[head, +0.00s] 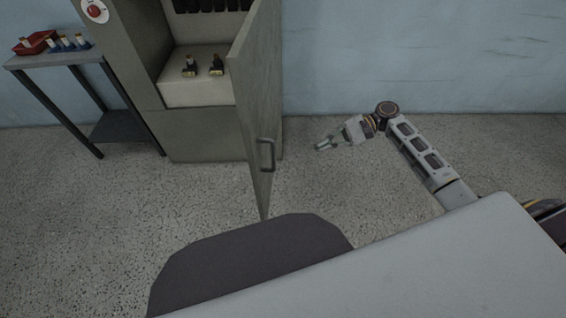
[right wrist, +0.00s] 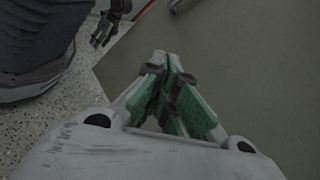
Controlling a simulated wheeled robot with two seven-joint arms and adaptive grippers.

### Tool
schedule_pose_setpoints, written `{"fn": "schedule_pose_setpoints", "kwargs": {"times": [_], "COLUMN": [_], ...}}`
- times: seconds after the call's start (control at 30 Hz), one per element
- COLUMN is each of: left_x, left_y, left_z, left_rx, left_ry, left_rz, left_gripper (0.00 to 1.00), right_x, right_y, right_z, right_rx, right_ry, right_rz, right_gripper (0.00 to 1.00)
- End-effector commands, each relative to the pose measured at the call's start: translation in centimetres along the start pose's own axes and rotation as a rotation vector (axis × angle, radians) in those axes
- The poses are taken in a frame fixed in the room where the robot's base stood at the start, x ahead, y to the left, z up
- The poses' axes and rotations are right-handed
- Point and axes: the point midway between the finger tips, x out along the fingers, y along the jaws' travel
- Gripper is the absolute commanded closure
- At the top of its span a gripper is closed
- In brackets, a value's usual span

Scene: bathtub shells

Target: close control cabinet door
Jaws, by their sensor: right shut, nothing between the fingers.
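The control cabinet (head: 200,135) stands against the wall, with its door (head: 257,100) swung wide open toward me. The door's handle (head: 266,155) is on its outer face, near the free edge. My right gripper (head: 320,147) is to the right of the door, apart from the handle, shut and empty. In the right wrist view, its green-padded fingers (right wrist: 172,95) are together in front of the grey-green door panel (right wrist: 245,75). Part of the handle (right wrist: 174,5) shows at the top edge. A small dark gripper (right wrist: 102,30), seemingly my left one, shows at upper left; its fingers are unclear.
Inside the cabinet, two small dark parts (head: 203,67) sit on a pale ledge (head: 195,92). A side table (head: 55,58) at left holds a red tray (head: 36,42) and several small blue-based items. The speckled floor right of the door is clear.

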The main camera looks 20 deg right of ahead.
Motion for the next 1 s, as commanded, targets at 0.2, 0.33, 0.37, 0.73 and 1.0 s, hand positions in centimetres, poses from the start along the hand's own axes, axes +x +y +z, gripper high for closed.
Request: {"fn": "schedule_pose_setpoints", "kwargs": {"times": [0.2, 0.33, 0.37, 0.73, 1.0], "left_x": [0.2, 0.2, 0.2, 0.2, 0.2], "left_y": [-0.2, -0.2, -0.2, -0.2, -0.2], "left_z": [-0.2, -0.4, -0.4, -0.6, -0.6], "left_rx": [0.002, 0.003, 0.002, 0.001, 0.001], "left_ry": [0.015, 0.025, 0.026, 0.033, 0.032], "left_rz": [-0.007, -0.008, -0.009, -0.009, -0.009], "left_gripper": [0.56, 0.56, 0.56, 0.56, 0.56], "right_x": [-0.5, -0.6, -0.6, -0.7, -0.7], "right_y": [-0.7, -0.6, -0.5, -0.2, -0.2], "right_z": [3.2, 4.2, 4.3, 4.4, 4.4], "right_rx": [0.223, 0.352, 0.381, 0.584, 0.587], "right_ry": [-0.160, -0.207, -0.210, -0.211, -0.210], "right_rz": [-0.022, 0.001, 0.009, 0.047, 0.047], "right_gripper": [1.00, 1.00, 1.00, 1.00, 1.00]}}
